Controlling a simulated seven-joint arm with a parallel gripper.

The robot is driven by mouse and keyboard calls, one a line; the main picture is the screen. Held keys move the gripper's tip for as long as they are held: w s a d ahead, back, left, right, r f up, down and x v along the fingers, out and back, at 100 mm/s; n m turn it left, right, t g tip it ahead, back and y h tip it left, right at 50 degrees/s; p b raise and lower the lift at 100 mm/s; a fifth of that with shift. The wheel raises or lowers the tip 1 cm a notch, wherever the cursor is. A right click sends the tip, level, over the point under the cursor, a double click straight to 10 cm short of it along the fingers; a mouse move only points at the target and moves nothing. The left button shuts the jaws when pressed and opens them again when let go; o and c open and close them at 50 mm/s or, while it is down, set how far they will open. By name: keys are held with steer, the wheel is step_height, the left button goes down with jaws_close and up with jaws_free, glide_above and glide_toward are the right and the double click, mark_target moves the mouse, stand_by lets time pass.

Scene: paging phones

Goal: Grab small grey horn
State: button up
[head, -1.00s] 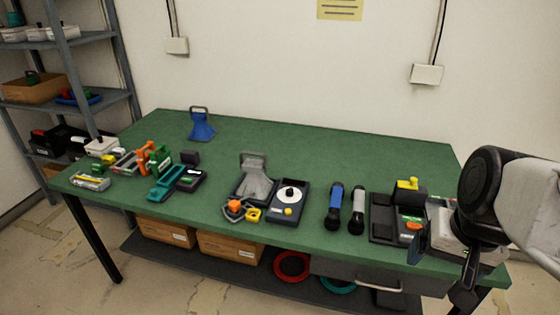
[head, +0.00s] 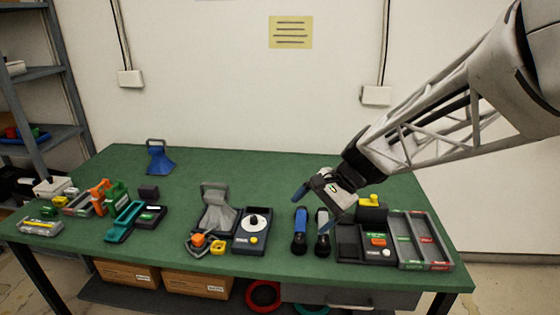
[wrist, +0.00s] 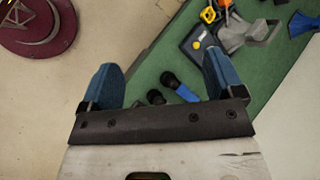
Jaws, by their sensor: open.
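The grey horn (head: 217,212), a flared piece with a handle loop on top, stands on the green table (head: 300,165) left of the dial unit. It also shows in the wrist view (wrist: 245,36) at upper right, beyond the right finger. My gripper (head: 320,201) is open and empty, in the air over the table's right half, to the right of the horn. In the wrist view my gripper's blue fingers (wrist: 160,72) are spread apart with floor and table edge between them. A blue horn (head: 157,160) stands at the table's back left.
Two dark-headed microphones (head: 300,242) lie further right. Trays (head: 418,240) fill the right end. The table's back middle is clear.

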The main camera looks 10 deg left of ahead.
steer(key=w+a+f+m+g+y, duration=0.1)
steer(key=w+a+f+m+y, duration=0.2)
steer(key=w+a, duration=0.4)
steer(key=w+a+f+m+y, duration=0.2)
steer(key=w+a+f, duration=0.2)
steer(key=w+a, duration=0.3)
steer(key=m+t+y, duration=0.3)
steer(key=m+y, duration=0.2)
steer(key=m, duration=0.2)
glide_toward(227, 198)
steer(key=a, duration=0.1)
steer(key=w+a, duration=0.1)
steer(key=a, duration=0.1)
steer(key=a+f, duration=0.1)
steer(key=a, duration=0.1)
steer(key=shift+w+f, duration=0.1)
steer(key=shift+w, duration=0.05)
steer(key=shift+a, duration=1.3)
steer(key=shift+a, duration=0.1)
steer(key=shift+a, duration=2.5)
